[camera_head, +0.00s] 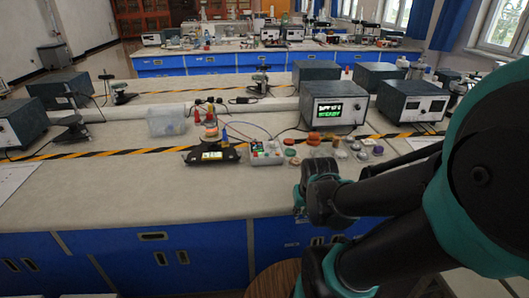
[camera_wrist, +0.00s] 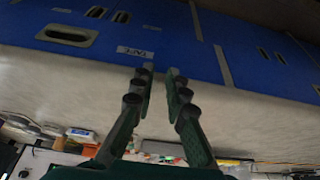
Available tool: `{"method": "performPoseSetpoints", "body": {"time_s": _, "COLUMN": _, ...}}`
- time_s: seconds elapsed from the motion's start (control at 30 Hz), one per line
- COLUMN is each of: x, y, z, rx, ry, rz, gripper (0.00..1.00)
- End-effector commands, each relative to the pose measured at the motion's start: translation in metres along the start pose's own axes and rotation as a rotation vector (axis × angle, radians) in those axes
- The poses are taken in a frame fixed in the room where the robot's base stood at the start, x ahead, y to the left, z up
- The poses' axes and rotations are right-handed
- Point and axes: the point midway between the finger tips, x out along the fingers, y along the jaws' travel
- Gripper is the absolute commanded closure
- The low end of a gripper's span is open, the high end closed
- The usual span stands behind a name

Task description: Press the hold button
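No button marked hold can be read in either view. A small light-grey box (camera_head: 266,152) with buttons or terminals and a green-lit part stands on the near bench. A black instrument (camera_head: 211,155) with a lit display sits just left of it. A grey-cased meter (camera_head: 335,107) with green text on its screen stands behind, to the right. My gripper (camera_wrist: 163,72) shows in the wrist view with its two fingers apart and nothing between them, against the bench edge and blue cabinets. In the head view my arm reaches in from the right; the fingertips cannot be made out.
Small coloured parts (camera_head: 350,150) lie right of the grey box. A clear plastic bin (camera_head: 167,121) stands at the left. Black-and-yellow tape (camera_head: 120,152) and cables cross the bench (camera_head: 120,195). The bench front is mostly clear, above blue cabinets (camera_head: 190,250).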

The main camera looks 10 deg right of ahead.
Motion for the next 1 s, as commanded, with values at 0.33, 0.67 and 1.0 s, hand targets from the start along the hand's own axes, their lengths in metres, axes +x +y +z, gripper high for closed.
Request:
{"method": "performPoseSetpoints", "body": {"time_s": 0.33, "x": 0.0, "y": 0.0, "z": 0.0, "rx": 0.0, "ry": 0.0, "rz": 0.0, "gripper": 1.0}}
{"method": "performPoseSetpoints", "body": {"time_s": 0.67, "x": 0.0, "y": 0.0, "z": 0.0, "rx": 0.0, "ry": 0.0, "rz": 0.0, "gripper": 1.0}}
{"method": "performPoseSetpoints", "body": {"time_s": 1.0, "x": 0.0, "y": 0.0, "z": 0.0, "rx": 0.0, "ry": 0.0, "rz": 0.0, "gripper": 1.0}}
